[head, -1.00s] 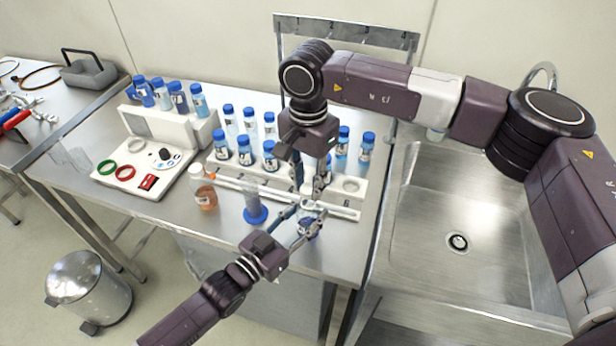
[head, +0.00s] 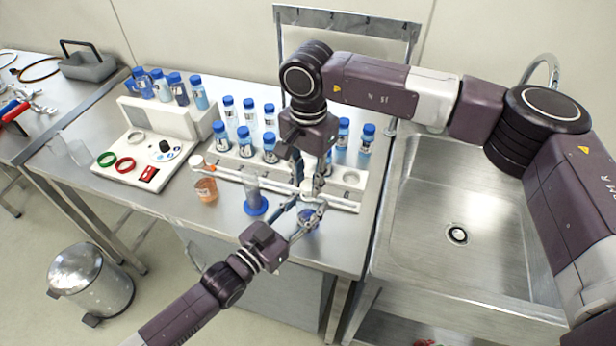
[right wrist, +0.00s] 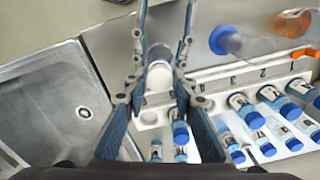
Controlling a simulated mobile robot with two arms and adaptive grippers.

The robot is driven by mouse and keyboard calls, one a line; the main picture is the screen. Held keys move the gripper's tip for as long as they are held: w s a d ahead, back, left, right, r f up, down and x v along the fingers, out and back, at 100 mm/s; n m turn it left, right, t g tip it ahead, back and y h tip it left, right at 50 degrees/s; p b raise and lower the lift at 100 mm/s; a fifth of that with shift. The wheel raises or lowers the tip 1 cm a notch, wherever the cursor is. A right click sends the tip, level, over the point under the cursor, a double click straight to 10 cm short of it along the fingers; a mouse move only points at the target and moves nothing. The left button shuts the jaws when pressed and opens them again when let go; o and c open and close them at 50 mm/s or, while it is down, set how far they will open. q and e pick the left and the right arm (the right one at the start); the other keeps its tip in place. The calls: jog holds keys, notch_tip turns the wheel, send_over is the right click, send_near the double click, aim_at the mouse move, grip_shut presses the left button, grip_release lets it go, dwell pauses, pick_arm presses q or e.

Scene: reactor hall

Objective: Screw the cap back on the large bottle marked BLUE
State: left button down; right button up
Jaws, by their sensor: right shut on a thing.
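The large bottle (head: 309,224) is near the front edge of the bench, clear with some blue; its marking is not readable. My left gripper (head: 307,211) reaches in from the front, its fingers on either side of the bottle and apparently closed on it. My right gripper (head: 319,188) points down just above and behind the left one. In the right wrist view it is shut on a pale round piece, seemingly the white cap (right wrist: 158,78), near the bottle's glass (right wrist: 182,48). Whether cap and bottle touch is hidden by the fingers.
A white rack (head: 350,181) with several blue-capped bottles stands close behind the grippers. A measuring cylinder with a blue foot (head: 256,207) and an amber vessel (head: 206,191) stand to the left. The sink (head: 430,205) is on the right.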

jog(key=shift+f, duration=0.55)
dwell(0.4)
